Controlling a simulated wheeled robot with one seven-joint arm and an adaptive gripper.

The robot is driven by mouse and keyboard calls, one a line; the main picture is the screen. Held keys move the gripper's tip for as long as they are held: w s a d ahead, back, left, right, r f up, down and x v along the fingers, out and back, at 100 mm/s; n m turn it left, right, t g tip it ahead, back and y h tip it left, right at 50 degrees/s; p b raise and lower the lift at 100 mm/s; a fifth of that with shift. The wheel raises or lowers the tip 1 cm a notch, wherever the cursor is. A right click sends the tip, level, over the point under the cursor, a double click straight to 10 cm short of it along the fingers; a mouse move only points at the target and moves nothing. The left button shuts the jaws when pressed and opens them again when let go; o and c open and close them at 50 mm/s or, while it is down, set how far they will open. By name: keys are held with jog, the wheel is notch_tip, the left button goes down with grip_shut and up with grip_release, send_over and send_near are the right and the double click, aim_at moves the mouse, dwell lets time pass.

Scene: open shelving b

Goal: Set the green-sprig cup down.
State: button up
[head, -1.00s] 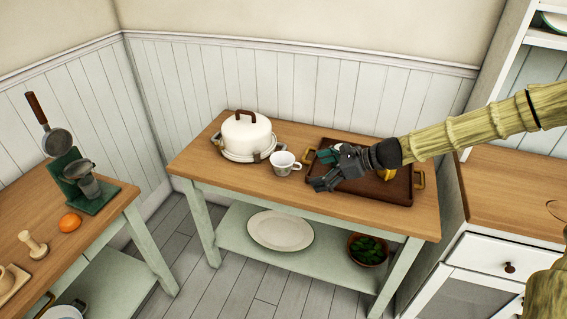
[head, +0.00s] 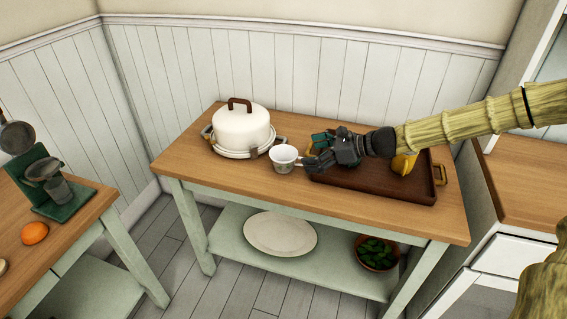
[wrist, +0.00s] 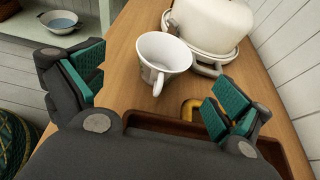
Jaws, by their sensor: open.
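The white cup (head: 284,159) stands upright on the wooden table top, between the domed dish and the tray. In the wrist view the cup (wrist: 163,52) lies beyond my fingertips, roughly between the jaws, its handle turned toward me. Its inside looks empty. My gripper (head: 312,151) is open and empty, just right of the cup and over the tray's left end. In the wrist view my gripper (wrist: 155,82) has its two green-padded fingers spread wide, with nothing held between them.
A white domed dish (head: 241,128) stands close behind the cup to the left. The brown tray (head: 345,190) lies to its right, with a yellow thing (head: 404,163) on it. Bare table top (head: 235,170) shows in front and left. A plate (head: 280,233) and plant (head: 376,252) sit below.

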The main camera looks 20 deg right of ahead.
aim_at(273, 156)
jog(key=shift+x, duration=2)
jog(key=shift+w+d+x, duration=0.1)
jog(key=shift+w+x, duration=0.05)
jog(key=shift+x, duration=0.7)
jog(key=shift+w+d+x, duration=0.1)
jog(key=shift+w+x, duration=0.05)
jog(key=shift+x, duration=1.65)
jog(key=shift+c, duration=0.4)
jog(key=c, duration=1.1)
